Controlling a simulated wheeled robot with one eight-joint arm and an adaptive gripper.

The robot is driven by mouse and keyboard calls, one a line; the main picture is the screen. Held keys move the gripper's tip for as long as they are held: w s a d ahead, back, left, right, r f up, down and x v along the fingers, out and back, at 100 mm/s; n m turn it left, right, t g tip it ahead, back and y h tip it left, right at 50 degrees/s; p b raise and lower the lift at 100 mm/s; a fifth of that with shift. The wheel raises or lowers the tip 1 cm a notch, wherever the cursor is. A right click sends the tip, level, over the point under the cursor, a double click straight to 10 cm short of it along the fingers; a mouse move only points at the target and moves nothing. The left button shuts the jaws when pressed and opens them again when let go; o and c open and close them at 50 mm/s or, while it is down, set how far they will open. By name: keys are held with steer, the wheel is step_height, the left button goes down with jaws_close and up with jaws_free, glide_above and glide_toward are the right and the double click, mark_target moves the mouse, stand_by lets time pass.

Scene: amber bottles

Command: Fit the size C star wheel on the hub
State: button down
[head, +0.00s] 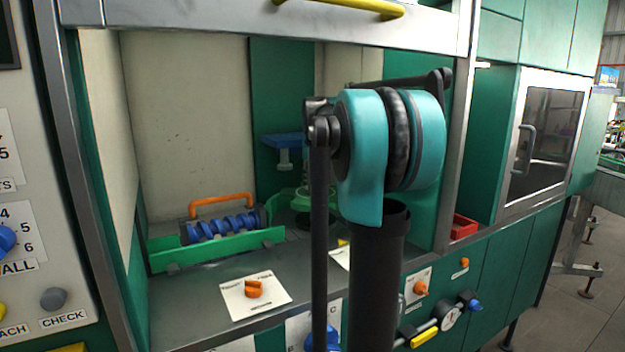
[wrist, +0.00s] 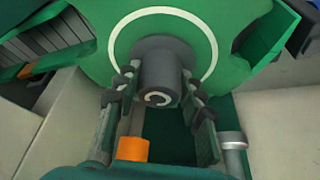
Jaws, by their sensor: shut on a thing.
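A green star wheel (wrist: 90,40) with a white ring fills the top of the wrist view. It has a dark grey knob (wrist: 160,68) at its centre, with a light C-shaped mark on the knob's end. My gripper (wrist: 159,88) is shut on this knob, with one finger on each side. The hub does not show, and I cannot tell whether the wheel touches it. In the head view my own arm blocks much of the bay, and the gripper is hidden behind it.
In the head view, a blue screw-like roller (head: 225,226) lies behind a green guide (head: 215,250) at the left. An orange knob (head: 254,289) sits on the front ledge. A red bin (head: 464,227) is at the right. An orange-topped post (wrist: 132,148) stands below the wheel.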

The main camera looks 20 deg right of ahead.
mark_target(316, 213)
steer(key=shift+f, duration=3.3)
steer(key=shift+s, duration=0.15)
steer(key=shift+f, duration=0.3)
steer(key=c, duration=0.9)
jaws_free()
steer(key=shift+o, duration=0.2)
